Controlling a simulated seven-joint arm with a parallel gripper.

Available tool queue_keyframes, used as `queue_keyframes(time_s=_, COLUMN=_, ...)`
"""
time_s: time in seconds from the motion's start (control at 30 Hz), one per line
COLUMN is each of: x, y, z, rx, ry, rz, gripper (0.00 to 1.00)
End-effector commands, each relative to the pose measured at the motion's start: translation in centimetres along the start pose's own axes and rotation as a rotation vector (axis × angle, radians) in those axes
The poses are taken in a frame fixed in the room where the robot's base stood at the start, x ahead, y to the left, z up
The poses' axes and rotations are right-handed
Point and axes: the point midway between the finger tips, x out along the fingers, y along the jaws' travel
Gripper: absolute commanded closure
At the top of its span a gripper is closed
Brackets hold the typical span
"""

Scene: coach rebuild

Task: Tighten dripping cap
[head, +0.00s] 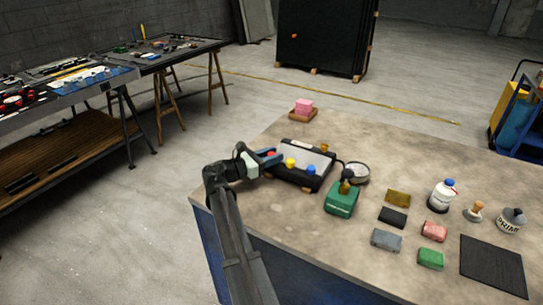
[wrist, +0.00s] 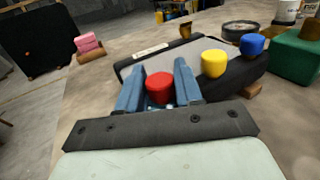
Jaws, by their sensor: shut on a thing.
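A black case with a light grey top panel (head: 308,159) lies near the left part of the table. A red cap (wrist: 159,87) sits at its near edge, between the two blue fingers of my gripper (wrist: 158,88). The fingers are shut on the red cap. In the head view my gripper (head: 270,155) reaches in from the left and mostly hides this cap. A yellow cap (wrist: 214,63) and a blue cap (wrist: 252,44) stand in a row to the right of the red one. I cannot see a drip at any cap.
A green box (head: 341,198) and a round dish (head: 356,173) stand right of the case. Pink blocks (head: 303,106) sit on a small tray behind it. Several coloured blocks, a white bottle (head: 441,195) and a dark mat (head: 493,265) are farther right. The table front is clear.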

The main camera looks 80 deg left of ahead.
Motion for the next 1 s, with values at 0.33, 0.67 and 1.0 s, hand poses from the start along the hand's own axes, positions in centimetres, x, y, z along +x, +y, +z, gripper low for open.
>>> queue_keyframes(time_s=0.33, x=0.07, y=0.45, z=-0.02, rx=-0.001, ry=0.0, rz=-0.295, gripper=0.95)
queue_keyframes(time_s=0.67, x=0.06, y=0.18, z=-0.03, rx=0.0, ry=0.001, rz=-0.482, gripper=0.95)
queue_keyframes(time_s=1.0, x=0.0, y=-0.02, z=-0.03, rx=0.0, ry=0.001, rz=-0.547, gripper=0.95)
